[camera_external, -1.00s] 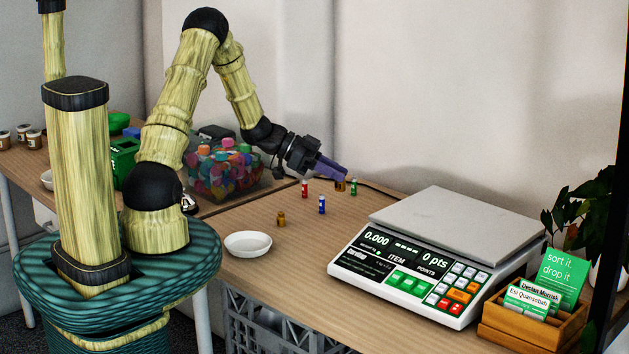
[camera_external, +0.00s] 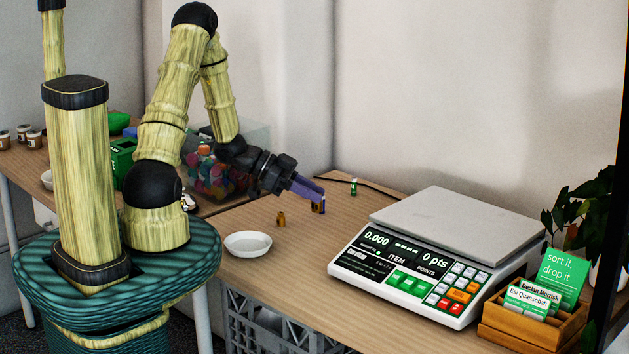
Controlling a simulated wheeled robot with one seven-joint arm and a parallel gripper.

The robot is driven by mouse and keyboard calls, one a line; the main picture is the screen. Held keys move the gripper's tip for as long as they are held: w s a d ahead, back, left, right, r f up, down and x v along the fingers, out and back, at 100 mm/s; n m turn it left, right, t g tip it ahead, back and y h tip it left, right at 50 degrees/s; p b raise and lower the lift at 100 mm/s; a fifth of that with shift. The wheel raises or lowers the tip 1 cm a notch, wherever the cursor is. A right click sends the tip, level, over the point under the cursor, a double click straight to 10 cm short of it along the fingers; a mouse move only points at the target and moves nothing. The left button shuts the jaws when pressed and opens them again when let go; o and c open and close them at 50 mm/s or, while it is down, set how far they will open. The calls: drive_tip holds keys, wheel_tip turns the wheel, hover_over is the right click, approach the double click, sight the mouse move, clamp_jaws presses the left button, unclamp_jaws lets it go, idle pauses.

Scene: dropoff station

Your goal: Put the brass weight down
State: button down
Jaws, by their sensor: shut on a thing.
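My gripper (camera_external: 316,196), with purple fingers, is shut on the brass weight (camera_external: 318,208), a small brass-coloured piece at the fingertips. It is over the middle of the wooden table, left of the scale. A sliver of blue shows right beside the weight, likely the blue battery behind it. I cannot tell whether the weight touches the table. Another small brass-coloured cylinder (camera_external: 281,219) stands on the table to the left.
A white dish (camera_external: 248,244) stands at the table's front left. A green battery (camera_external: 354,187) stands at the back. A large scale (camera_external: 420,265) reading 0.000 fills the right side. A clear bin of colourful caps (camera_external: 215,175) is behind my arm. Bare table lies between dish and scale.

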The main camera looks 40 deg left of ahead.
drive_tip(key=shift+f, duration=1.8)
drive_tip(key=shift+f+b, duration=0.45)
drive_tip(key=shift+f, duration=1.45)
drive_tip(key=shift+f, duration=0.2)
drive_tip(key=c, duration=1.2)
unclamp_jaws()
drive_tip(key=shift+c, duration=0.2)
drive_tip(key=shift+r, duration=0.1)
